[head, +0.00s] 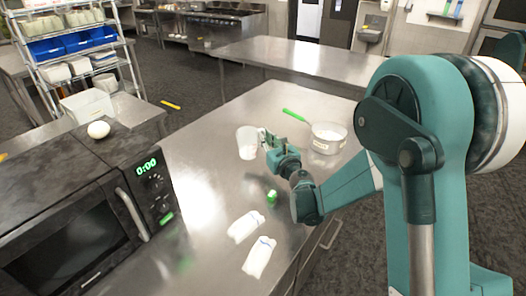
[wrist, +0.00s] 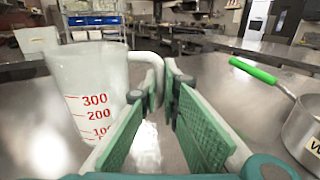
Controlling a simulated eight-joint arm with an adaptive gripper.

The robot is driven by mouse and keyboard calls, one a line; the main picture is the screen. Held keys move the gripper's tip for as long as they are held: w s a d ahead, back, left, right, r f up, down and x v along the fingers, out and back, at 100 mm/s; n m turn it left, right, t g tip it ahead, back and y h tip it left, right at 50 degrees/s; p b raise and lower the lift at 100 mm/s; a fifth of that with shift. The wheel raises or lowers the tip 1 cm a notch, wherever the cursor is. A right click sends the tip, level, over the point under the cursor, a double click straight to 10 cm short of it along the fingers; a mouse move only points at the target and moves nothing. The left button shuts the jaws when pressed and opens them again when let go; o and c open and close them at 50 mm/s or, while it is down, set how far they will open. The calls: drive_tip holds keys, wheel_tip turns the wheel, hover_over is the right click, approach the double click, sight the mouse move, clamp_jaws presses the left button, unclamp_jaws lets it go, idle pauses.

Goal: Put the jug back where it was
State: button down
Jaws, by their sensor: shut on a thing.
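A clear measuring jug (head: 247,142) with red markings is at the far part of the steel counter, just left of my gripper (head: 268,143). In the wrist view the jug (wrist: 92,95) fills the left side, roughly upright. Its handle (wrist: 150,58) reaches between the green finger pads of my gripper (wrist: 160,92), which is shut on it. I cannot tell whether the jug's base touches the counter.
A pot (head: 328,140) with a green handle (head: 296,116) stands right of my gripper. Nearer on the steel counter (head: 205,165) lie a small green object (head: 272,196) and two white items (head: 244,227). A microwave (head: 80,235) is at left, a white object (head: 98,130) on top.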

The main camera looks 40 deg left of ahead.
drive_tip(key=shift+f, duration=0.95)
drive_tip(key=shift+f+b, duration=0.55)
drive_tip(key=shift+f, duration=1.3)
drive_tip(key=shift+f, duration=0.2)
drive_tip(key=c, duration=2.6)
unclamp_jaws()
drive_tip(key=shift+r, duration=0.25)
drive_tip(key=p+v, duration=0.1)
drive_tip(key=v, duration=1.1)
drive_tip(key=shift+p, duration=0.3)
